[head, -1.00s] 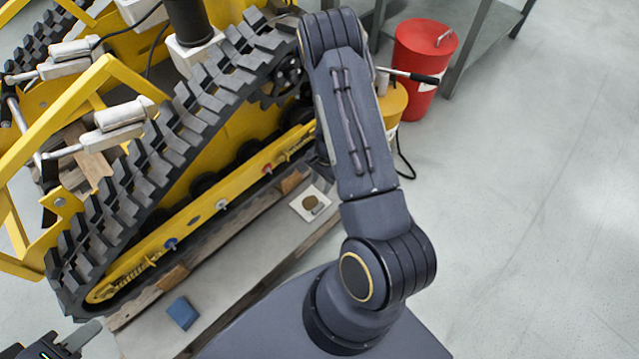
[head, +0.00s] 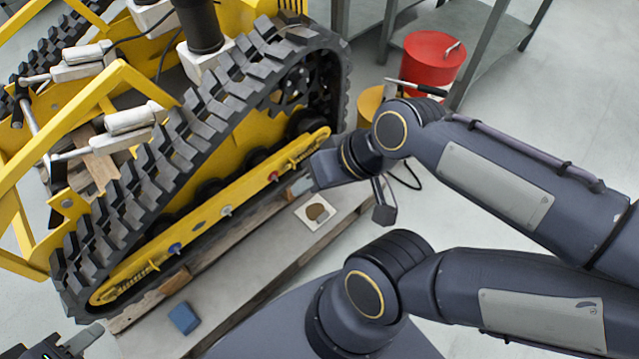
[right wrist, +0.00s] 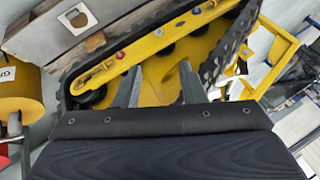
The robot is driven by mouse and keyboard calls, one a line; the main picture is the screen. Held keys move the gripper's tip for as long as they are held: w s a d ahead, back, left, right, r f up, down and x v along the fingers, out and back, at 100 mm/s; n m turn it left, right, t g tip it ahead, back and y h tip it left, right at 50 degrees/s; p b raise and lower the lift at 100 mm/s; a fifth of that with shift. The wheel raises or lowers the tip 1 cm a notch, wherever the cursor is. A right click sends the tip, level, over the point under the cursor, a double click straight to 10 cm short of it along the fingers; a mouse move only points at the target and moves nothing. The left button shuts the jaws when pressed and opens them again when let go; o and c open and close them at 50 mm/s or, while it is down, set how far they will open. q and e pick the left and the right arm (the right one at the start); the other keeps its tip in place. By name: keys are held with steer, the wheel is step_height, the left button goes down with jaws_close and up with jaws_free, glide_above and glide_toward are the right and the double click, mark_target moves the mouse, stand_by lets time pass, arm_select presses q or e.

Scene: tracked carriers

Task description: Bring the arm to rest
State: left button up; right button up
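In the head view the wrist hides much of this gripper. My left gripper (head: 82,342) is at the bottom left corner, mostly cut off, so its opening is unclear.
A grey platform (head: 262,255) runs beside the track, holding a blue block (head: 184,318) and a white square with a brown round centre (head: 317,212). A red can (head: 432,62) and a yellow container (head: 370,103) stand behind my wrist, near a grey shelf (head: 480,40).

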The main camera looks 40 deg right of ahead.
steer(key=shift+s+n, duration=0.3)
steer(key=shift+s, duration=0.25)
step_height(320, 180, up, 32)
steer(key=p, duration=3.1)
steer(key=shift+f, duration=0.25)
